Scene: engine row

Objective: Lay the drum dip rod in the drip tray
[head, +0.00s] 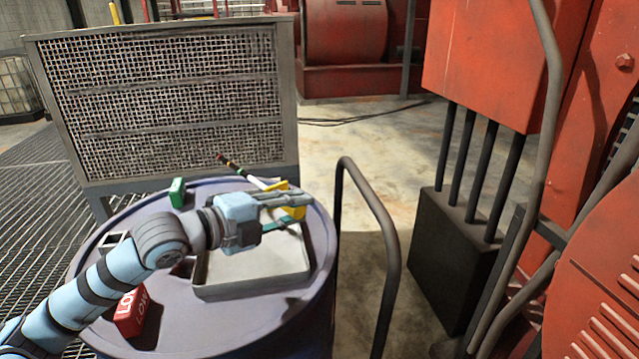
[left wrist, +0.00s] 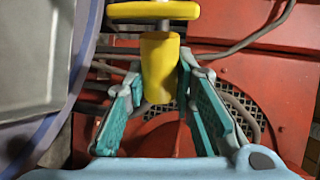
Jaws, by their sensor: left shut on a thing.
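The drum dip rod (head: 251,180) has a yellow grip, a pale shaft and a dark red and green end that points up and left. Its yellow grip (left wrist: 160,70) shows between my fingers in the left wrist view, with a yellow disc beyond it. My left gripper (head: 290,204) is shut on this grip above the right part of the drum top. The pale grey drip tray (head: 250,287) lies on the drum, below and in front of the gripper; its corner shows in the left wrist view (left wrist: 32,60). My arm hides part of the tray. My right gripper is not in view.
The blue-grey drum (head: 215,325) also carries a green block (head: 177,192) and a red padlock-like box (head: 129,315). A dark curved handrail (head: 391,262) stands just right of the drum. A mesh-fronted unit (head: 180,90) stands behind it.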

